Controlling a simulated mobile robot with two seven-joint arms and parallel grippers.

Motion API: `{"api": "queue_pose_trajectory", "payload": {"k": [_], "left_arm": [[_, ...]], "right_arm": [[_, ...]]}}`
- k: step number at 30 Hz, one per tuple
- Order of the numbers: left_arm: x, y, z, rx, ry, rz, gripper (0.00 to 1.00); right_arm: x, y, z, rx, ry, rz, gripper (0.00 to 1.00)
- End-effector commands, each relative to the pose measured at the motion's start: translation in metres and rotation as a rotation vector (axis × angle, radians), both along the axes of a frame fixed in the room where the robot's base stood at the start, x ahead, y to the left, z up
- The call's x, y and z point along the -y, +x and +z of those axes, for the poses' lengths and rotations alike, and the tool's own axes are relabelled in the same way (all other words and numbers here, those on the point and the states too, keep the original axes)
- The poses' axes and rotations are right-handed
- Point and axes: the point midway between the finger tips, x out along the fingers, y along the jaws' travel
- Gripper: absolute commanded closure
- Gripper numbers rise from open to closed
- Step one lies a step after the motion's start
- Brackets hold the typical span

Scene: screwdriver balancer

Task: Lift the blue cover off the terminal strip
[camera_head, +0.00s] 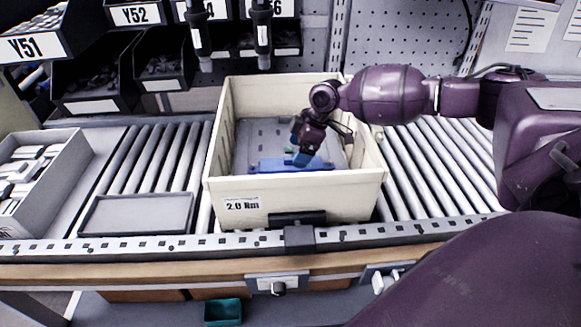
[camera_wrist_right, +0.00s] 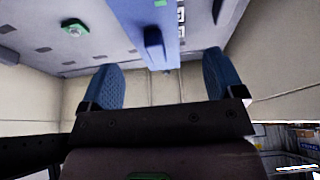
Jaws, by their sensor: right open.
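The blue cover (camera_head: 268,167) lies along the near side of a grey panel (camera_head: 262,135) inside a cream bin. My right gripper (camera_head: 300,147) reaches into the bin over the cover's right part. Its two blue-padded fingers also show in the right wrist view (camera_wrist_right: 163,82), spread wide with nothing between the pads. The raised grip appears between and beyond the fingers, apart from both. The terminal strip itself cannot be made out under the cover. My left gripper is out of view.
The cream bin (camera_head: 228,185), labelled 2.0 Nm, stands on a roller conveyor (camera_head: 440,165); its walls surround the gripper. An empty grey tray (camera_head: 135,215) lies left of it. A box of white parts (camera_head: 60,170) stands farther left. Two dark tools (camera_head: 262,35) hang behind the bin.

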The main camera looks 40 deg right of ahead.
Motion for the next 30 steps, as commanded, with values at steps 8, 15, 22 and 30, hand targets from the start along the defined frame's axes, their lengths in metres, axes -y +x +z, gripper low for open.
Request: {"api": "queue_pose_trajectory", "payload": {"k": [8, 15, 22, 30], "left_arm": [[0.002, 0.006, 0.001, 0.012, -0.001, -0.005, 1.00], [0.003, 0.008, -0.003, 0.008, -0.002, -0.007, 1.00], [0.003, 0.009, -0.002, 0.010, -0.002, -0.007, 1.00], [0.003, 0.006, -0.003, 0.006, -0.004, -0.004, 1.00]], "right_arm": [[-0.005, 0.005, -0.019, -0.001, 0.000, 0.000, 0.13], [-0.013, 0.013, -0.049, -0.002, 0.001, 0.000, 0.13], [-0.014, 0.014, -0.052, 0.001, 0.001, -0.001, 0.13], [-0.014, 0.014, -0.052, 0.001, 0.001, -0.001, 0.46]]}}
